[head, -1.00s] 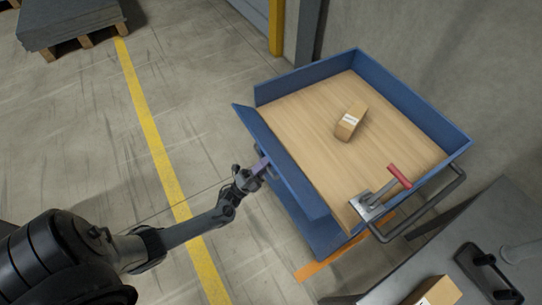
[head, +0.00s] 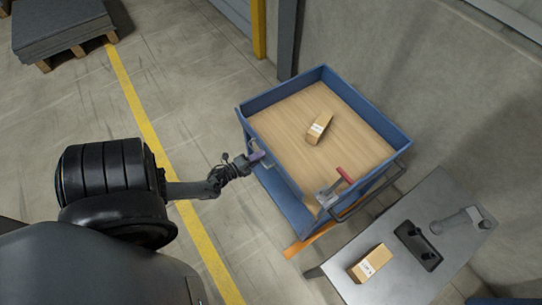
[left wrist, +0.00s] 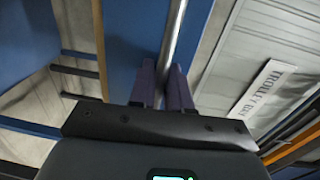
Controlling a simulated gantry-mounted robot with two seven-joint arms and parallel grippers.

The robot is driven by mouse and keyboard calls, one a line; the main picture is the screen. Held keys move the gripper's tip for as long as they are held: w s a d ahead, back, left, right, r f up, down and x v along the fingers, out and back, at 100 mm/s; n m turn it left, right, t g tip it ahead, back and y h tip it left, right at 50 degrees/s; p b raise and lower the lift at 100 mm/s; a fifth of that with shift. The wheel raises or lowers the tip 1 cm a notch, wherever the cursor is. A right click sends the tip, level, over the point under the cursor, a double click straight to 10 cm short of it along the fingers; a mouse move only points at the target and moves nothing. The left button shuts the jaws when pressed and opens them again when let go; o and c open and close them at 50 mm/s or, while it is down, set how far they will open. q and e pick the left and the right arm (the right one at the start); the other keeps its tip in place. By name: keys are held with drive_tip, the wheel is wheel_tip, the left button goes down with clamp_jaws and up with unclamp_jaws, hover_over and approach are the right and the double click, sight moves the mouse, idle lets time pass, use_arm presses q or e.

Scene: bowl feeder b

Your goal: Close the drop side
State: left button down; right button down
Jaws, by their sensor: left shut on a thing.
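The blue trolley (head: 373,113) has a wooden floor and blue walls. My left gripper (head: 258,157) is at the outside of this wall. In the left wrist view its purple fingers (left wrist: 164,88) are shut on a grey metal bar (left wrist: 174,35) beside a blue panel. A metal latch with a red handle (head: 345,174) sits at the trolley's near corner. My right gripper is not in view.
A cardboard box (head: 319,128) lies on the trolley floor. A grey table (head: 450,195) at lower right holds another box (head: 370,263), a black tray-like part (head: 418,246) and a grey tool (head: 457,220). A loaded pallet (head: 62,32) stands far left. Floor left of the trolley is clear.

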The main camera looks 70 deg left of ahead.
use_arm(q)
drive_tip(key=shift+w+r, duration=0.2)
drive_tip(key=shift+w, duration=0.05)
drive_tip(key=shift+w+a, duration=0.15)
drive_tip(key=shift+w, duration=0.05)
idle(0.3)
drive_tip(key=c, duration=1.3)
unclamp_jaws()
drive_tip(key=shift+w+r, duration=0.1)
drive_tip(key=shift+c, duration=0.2)
drive_tip(key=shift+s, duration=0.35)
drive_tip(key=v, duration=1)
